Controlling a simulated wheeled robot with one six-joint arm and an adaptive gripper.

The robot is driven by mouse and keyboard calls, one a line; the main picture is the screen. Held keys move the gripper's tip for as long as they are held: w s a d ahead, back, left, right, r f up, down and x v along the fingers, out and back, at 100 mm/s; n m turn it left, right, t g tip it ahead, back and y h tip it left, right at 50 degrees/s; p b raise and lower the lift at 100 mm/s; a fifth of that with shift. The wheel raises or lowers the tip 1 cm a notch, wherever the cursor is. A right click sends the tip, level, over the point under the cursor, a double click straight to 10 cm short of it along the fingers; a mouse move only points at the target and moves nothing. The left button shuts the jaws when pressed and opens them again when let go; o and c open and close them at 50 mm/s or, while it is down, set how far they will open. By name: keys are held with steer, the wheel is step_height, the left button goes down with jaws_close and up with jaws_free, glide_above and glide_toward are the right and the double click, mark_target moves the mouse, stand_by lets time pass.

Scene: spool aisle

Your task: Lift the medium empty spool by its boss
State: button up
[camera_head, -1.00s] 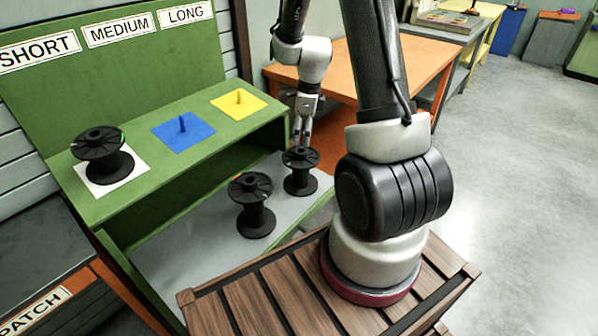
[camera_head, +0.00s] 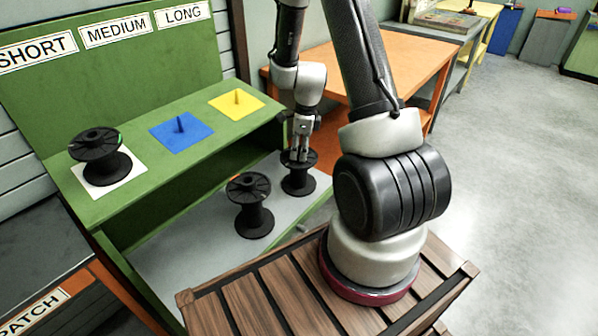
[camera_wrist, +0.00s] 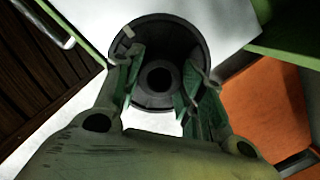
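Two empty black spools stand upright on the grey lower deck: one nearer the middle (camera_head: 250,215) and one farther right (camera_head: 299,184). No mark that I can see tells which is the medium one. My gripper (camera_head: 298,156) points down at the top of the right spool. In the wrist view, the spool's round flange (camera_wrist: 181,32) lies below the gripper (camera_wrist: 164,65). The fingers are apart, one on each side of the central boss and its dark hole (camera_wrist: 160,76). I cannot tell whether they touch the boss.
A third black spool (camera_head: 97,149) stands on a white square under the SHORT sign. A blue square (camera_head: 181,132) and a yellow square (camera_head: 236,104), each with a peg, are free on the green shelf (camera_head: 135,190). An orange table (camera_head: 385,62) stands behind.

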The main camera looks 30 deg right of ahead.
jaws_close()
